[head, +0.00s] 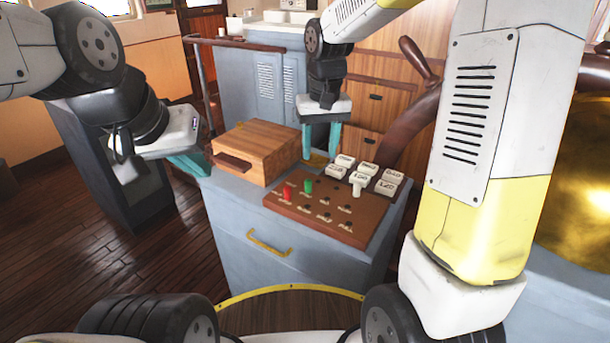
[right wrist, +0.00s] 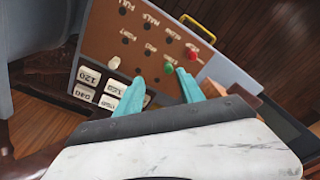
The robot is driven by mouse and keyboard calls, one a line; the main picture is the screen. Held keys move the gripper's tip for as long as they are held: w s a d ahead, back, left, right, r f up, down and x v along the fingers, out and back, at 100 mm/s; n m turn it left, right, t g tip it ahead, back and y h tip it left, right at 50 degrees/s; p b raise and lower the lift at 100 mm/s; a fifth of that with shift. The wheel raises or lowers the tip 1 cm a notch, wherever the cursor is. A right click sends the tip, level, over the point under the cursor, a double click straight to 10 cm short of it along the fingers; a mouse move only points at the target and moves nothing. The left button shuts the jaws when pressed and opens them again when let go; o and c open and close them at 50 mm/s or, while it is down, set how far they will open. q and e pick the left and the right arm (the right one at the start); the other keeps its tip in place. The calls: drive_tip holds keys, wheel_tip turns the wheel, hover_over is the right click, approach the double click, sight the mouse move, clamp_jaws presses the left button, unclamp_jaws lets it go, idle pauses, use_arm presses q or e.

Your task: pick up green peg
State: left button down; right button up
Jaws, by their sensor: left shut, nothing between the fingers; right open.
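The green peg (head: 308,186) stands upright in a brown board (head: 335,225) on the grey cabinet, just right of the red peg (head: 288,192). In the right wrist view the green peg (right wrist: 168,69) shows beyond my open fingers. My right gripper (head: 321,150) is open and empty, pointing down behind the board, beside the wooden box; it also shows in the right wrist view (right wrist: 160,98). My left gripper (head: 204,164) is shut and empty at the left of the wooden box, apart from the pegs.
A wooden box (head: 255,152) stands left of the board. White labelled blocks (head: 368,168) and a white peg (head: 357,188) are at the board's back right. A yellow handle (head: 268,244) is on the cabinet front. A ship's wheel (head: 410,125) rises behind at right.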

drive_tip(key=g, duration=0.1)
hover_over(308, 180)
drive_tip(key=f, duration=0.4)
drive_tip(key=shift+s+d+f, duration=0.1)
drive_tip(key=shift+s+d, duration=0.15)
drive_tip(key=shift+s, duration=0.05)
drive_tip(key=f, duration=0.8)
drive_tip(key=shift+w+a, duration=0.2)
drive_tip(key=shift+w, duration=0.15)
clamp_jaws()
